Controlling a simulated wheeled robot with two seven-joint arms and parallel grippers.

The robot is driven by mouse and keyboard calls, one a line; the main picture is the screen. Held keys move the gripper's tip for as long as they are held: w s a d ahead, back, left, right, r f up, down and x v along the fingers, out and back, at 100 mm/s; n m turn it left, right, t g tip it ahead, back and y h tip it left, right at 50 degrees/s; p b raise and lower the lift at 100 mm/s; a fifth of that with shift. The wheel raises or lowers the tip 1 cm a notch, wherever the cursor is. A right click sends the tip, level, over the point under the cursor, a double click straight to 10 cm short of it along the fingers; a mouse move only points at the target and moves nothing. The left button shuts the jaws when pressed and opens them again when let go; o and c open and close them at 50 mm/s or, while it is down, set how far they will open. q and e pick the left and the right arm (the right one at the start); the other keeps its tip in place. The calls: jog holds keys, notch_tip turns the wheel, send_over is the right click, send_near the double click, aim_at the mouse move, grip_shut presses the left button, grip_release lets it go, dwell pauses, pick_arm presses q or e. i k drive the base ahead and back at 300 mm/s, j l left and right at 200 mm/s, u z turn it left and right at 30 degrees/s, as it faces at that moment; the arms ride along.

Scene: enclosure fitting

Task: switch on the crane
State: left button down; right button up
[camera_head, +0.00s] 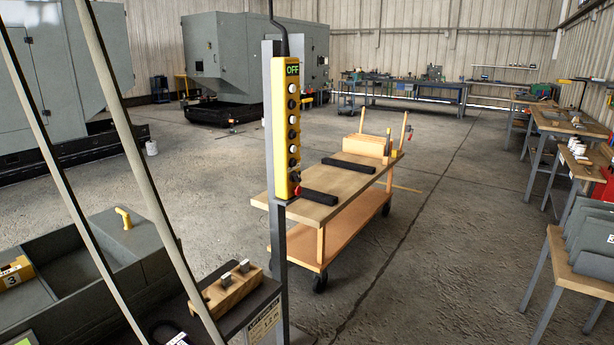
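The yellow crane pendant (279,125) hangs upright in front of a thin grey post (275,220), in the middle of the view. Its top label (292,69) reads OFF in green on a dark field. Below the label is a column of several white and dark round buttons (292,118). A red knob (297,191) sticks out at the pendant's lower end. A dark cable (277,25) runs up from its top. Neither of my grippers is in view.
A wooden cart (350,186) on castors stands behind the pendant, with black bars on top. Two pale slanted straps or poles (135,150) cross the left side. A grey bin (80,260) and wooden block (229,290) are at front left. Open floor lies right of the cart.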

aim_at(294, 177)
jog(key=i+l, duration=0.4)
jog(key=i+l+u, duration=0.1)
jog(key=i+l, duration=0.65)
jog(key=l, duration=0.2)
jog(key=i+l+u, duration=0.1)
jog(key=i+l, duration=0.3)
jog(key=i+l+u, duration=0.1)
jog(key=i+l, duration=0.25)
jog(key=l, duration=0.2)
